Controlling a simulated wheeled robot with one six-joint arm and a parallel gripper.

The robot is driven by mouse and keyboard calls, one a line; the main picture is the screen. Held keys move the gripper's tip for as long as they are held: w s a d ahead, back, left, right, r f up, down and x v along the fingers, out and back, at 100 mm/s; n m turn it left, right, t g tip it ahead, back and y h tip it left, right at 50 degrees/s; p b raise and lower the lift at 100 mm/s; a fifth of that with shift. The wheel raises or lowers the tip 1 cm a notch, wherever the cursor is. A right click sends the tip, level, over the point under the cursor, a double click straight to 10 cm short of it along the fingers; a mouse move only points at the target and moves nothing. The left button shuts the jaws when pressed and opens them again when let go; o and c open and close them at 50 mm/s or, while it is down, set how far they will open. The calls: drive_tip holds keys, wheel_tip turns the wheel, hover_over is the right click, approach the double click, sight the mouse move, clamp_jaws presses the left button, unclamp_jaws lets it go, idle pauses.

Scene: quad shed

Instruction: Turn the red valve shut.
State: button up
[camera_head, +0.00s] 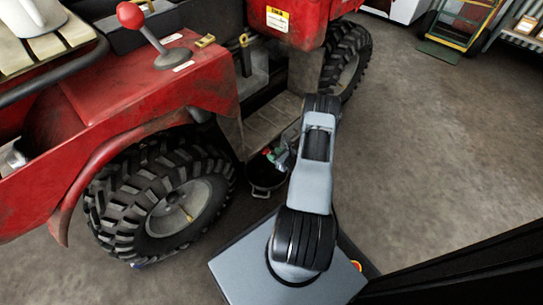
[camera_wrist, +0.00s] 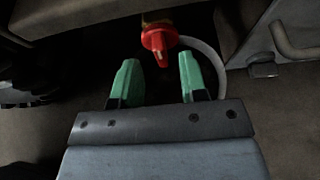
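The red valve (camera_wrist: 160,40) shows in the wrist view, top centre, with a brass-coloured body above it and a pale curved hose (camera_wrist: 208,62) at its right. My gripper (camera_wrist: 158,74) has green fingers spread apart, with nothing between them. The valve lies beyond the fingertips, about midway between them in the picture, and appears apart from them. In the head view my gripper (camera_head: 277,153) is small and partly hidden by my arm, low beside the quad. A small red spot shows there by the fingers; I cannot tell whether it is the valve.
The red quad (camera_head: 150,75) stands at the left, its near wheel (camera_head: 160,195) and footwell (camera_head: 268,122) close to my arm. A dark pan (camera_head: 265,188) sits on the floor under my gripper. A yellow-framed cart (camera_head: 460,25) stands far right. The floor at right is clear.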

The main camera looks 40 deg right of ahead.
drive_tip(key=shift+b+x, duration=0.3)
drive_tip(key=shift+x, duration=0.95)
drive_tip(key=shift+c, duration=0.3)
clamp_jaws()
